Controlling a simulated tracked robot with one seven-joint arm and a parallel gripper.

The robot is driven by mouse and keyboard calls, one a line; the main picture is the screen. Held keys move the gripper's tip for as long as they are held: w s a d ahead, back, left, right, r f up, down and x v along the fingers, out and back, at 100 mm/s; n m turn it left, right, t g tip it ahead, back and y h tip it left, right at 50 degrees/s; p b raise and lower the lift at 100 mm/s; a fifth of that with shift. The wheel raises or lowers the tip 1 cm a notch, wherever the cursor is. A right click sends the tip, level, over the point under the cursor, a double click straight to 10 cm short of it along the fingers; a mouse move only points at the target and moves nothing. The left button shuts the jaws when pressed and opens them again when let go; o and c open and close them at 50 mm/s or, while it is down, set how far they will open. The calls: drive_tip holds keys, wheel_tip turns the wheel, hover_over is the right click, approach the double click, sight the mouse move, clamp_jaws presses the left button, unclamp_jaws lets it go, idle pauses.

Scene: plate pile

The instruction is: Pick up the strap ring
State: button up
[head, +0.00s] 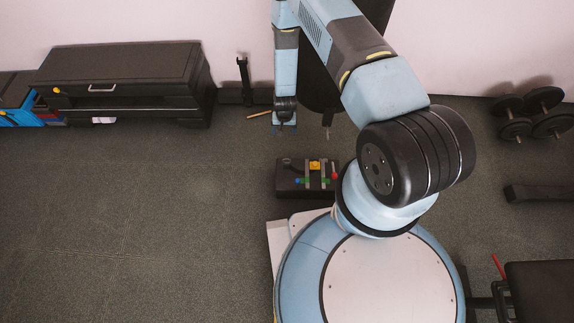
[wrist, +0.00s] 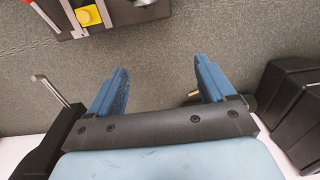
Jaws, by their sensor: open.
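My gripper (head: 284,130) hangs between the back wall and a dark case. Its blue fingers are apart in the wrist view (wrist: 160,82), with bare floor between them. The dark case (head: 288,189) lies on the floor in front of my base; its edge also shows at the top of the wrist view. On it are grey bars and yellow, red, green and blue pieces. A small dark curved piece (head: 287,161) at its back left may be the strap ring, but I cannot tell for sure.
A black cabinet (head: 120,70) stands at the back left. A thin wooden stick (head: 259,114) lies left of my gripper, by the wall. Dumbbells (head: 530,115) and a black bench (head: 540,290) are at the right. The left floor is clear.

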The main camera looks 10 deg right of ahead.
hover_over(287, 163)
wheel_tip(287, 163, down, 8)
drive_tip(key=shift+d, duration=0.1)
wheel_tip(287, 163, down, 8)
drive_tip(key=shift+f, duration=0.1)
drive_tip(key=shift+w+a+f, duration=0.1)
drive_tip(key=shift+f, duration=1.25)
drive_tip(key=shift+a+f, duration=0.1)
drive_tip(key=shift+f, duration=1.2)
drive_tip(key=shift+c, duration=0.2)
drive_tip(key=c, duration=1.1)
drive_tip(key=shift+r, duration=0.1)
